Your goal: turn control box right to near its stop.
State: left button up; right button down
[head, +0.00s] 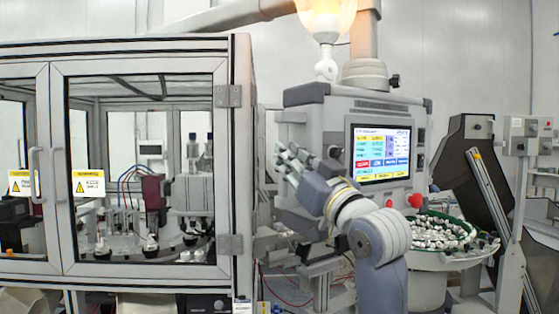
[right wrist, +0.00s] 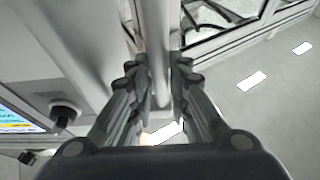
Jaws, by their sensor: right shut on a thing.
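The control box (head: 305,108) is a grey housing hanging under a pipe, with a lit touch screen (head: 382,153) facing to the right. My right gripper (head: 288,160) is at the left side of the box, its arm crossing in front of the lower left part. In the right wrist view, the gripper (right wrist: 158,85) is shut on a pale upright bar (right wrist: 158,35), which looks like the box's handle. The box's side and part of its screen (right wrist: 20,122) show at the left there. My fingers hide the gripped part in the head view. My left gripper is not in view.
A framed glass cabinet (head: 242,150) stands close on the left of the box. A red stop button (head: 416,200) sits at the box's lower right. A round bowl (head: 432,262) of caps stands below right, with a dark chute (head: 465,150) behind. A lamp (head: 326,18) glows above.

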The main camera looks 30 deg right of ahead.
jog(key=shift+s+d+f, duration=0.1)
jog(key=shift+s+d, duration=0.1)
jog(key=shift+s, duration=0.4)
jog(key=c, duration=1.8)
grip_release()
jog(key=shift+d, duration=0.25)
jog(key=shift+s, duration=0.1)
jog(key=v, duration=0.7)
jog(key=shift+s, duration=0.15)
